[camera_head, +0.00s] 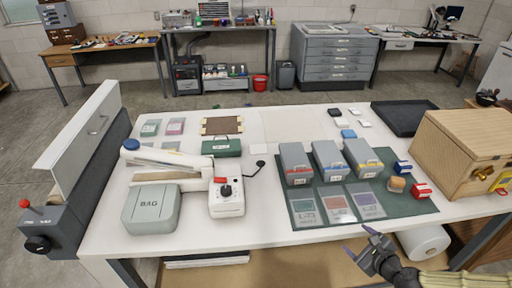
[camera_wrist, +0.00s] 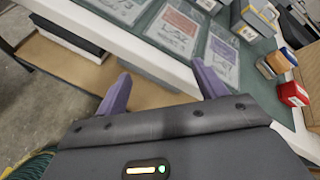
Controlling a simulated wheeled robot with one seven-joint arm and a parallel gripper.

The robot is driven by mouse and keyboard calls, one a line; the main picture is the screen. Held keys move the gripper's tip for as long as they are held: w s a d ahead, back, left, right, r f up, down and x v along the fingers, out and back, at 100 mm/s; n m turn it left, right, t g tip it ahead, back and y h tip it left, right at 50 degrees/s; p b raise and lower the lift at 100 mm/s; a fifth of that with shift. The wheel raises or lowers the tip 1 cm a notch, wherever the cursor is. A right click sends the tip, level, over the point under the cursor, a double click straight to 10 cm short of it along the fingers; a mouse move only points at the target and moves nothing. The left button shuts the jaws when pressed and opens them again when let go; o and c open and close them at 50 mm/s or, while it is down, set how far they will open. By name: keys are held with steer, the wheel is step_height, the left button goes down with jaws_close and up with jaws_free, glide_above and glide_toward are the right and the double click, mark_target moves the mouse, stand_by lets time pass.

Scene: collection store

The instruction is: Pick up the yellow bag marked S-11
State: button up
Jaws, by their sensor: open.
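I cannot make out a yellow bag or an S-11 mark in either view. Three flat clear bags lie in a row on the dark green mat (camera_head: 405,208): a green one (camera_head: 306,206), a red one (camera_head: 337,206) and a purple one (camera_head: 367,200). Their marks are too small to read surely. The red bag (camera_wrist: 178,27) and purple bag (camera_wrist: 221,47) also show in the wrist view. My gripper (camera_head: 361,240) is open and empty at the table's front edge, nearer than the bags. In the wrist view its fingers (camera_wrist: 160,76) are apart with nothing between them.
Three grey bins (camera_head: 328,161) stand behind the bags. Small red (camera_head: 421,191) and blue (camera_head: 402,168) blocks and a wooden chest (camera_head: 462,152) are at right. A sealer (camera_head: 168,164), a grey BAG case (camera_head: 151,209) and two small bags (camera_head: 175,127) are at left. The front-middle tabletop is clear.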

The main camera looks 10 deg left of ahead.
steer(key=s+a+f+n+g+h+b, duration=0.25)
steer(key=s+f+n+g, duration=0.4)
steer(key=n, duration=0.65)
steer(key=s+r+n+g+h+b, duration=0.1)
steer(key=s+r+n+h+b, duration=0.1)
steer(key=r+n, duration=0.3)
steer(key=s+r+n+h+b, duration=0.1)
steer(key=s+r+n+b, duration=0.2)
steer(key=r, duration=0.5)
steer(key=shift+s+a+r+n+g+h, duration=0.25)
steer(key=shift+s+r+n+g+h, duration=0.1)
steer(key=shift+s+n, duration=0.75)
steer(key=shift+s, duration=0.15)
steer(key=shift+c, duration=0.3)
